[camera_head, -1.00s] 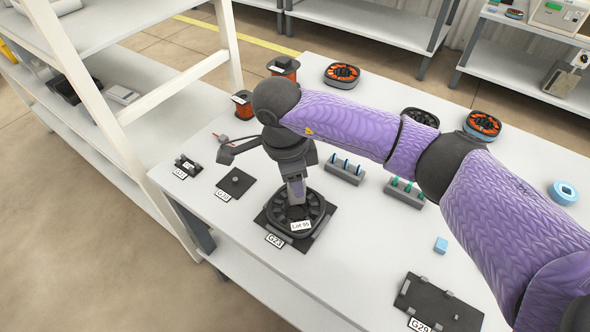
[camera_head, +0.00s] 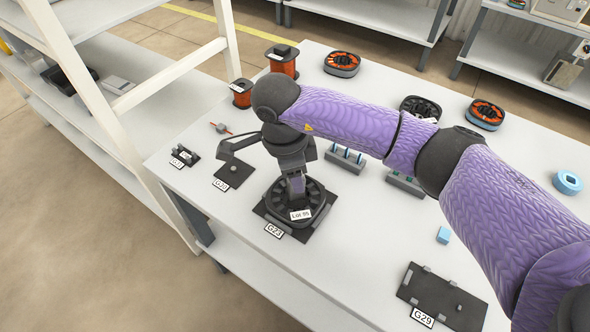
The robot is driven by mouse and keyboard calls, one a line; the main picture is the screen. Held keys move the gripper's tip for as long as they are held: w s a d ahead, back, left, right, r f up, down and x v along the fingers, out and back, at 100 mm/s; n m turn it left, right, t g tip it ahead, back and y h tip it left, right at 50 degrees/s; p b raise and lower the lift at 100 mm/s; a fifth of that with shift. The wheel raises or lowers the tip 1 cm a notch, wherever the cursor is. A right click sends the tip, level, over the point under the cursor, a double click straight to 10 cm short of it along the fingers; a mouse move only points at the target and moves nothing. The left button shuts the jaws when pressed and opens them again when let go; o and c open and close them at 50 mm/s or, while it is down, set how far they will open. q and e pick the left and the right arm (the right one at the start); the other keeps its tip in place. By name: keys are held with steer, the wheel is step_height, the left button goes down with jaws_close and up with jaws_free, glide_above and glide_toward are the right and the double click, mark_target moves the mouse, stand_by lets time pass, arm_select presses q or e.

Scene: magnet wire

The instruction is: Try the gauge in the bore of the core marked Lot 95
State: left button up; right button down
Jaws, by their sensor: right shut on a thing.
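The core marked Lot 95 (camera_head: 321,206) is a dark round slotted ring with a white label. It lies flat on the dark plate labelled G23 (camera_head: 265,213). My right gripper (camera_head: 297,194) points straight down over the middle of this core, its fingertips at the bore. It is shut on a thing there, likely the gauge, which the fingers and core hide. How deep it sits in the bore I cannot tell. My left gripper is not in view.
A rack with blue-marked pieces (camera_head: 345,161) and a rack with green pieces (camera_head: 404,184) stand behind my right arm. Plate G29 (camera_head: 445,300) lies at the front right, near a small blue block (camera_head: 443,235). Orange-wound cores (camera_head: 342,63) and spools (camera_head: 283,62) stand at the back.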

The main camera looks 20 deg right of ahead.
steer(key=shift+f+b, duration=0.5)
steer(key=shift+f, duration=0.35)
steer(key=shift+f, duration=0.25)
steer(key=shift+f+b, duration=0.3)
steer(key=shift+b, duration=0.1)
steer(key=shift+f, duration=0.1)
steer(key=shift+f, duration=0.1)
stand_by(0.6)
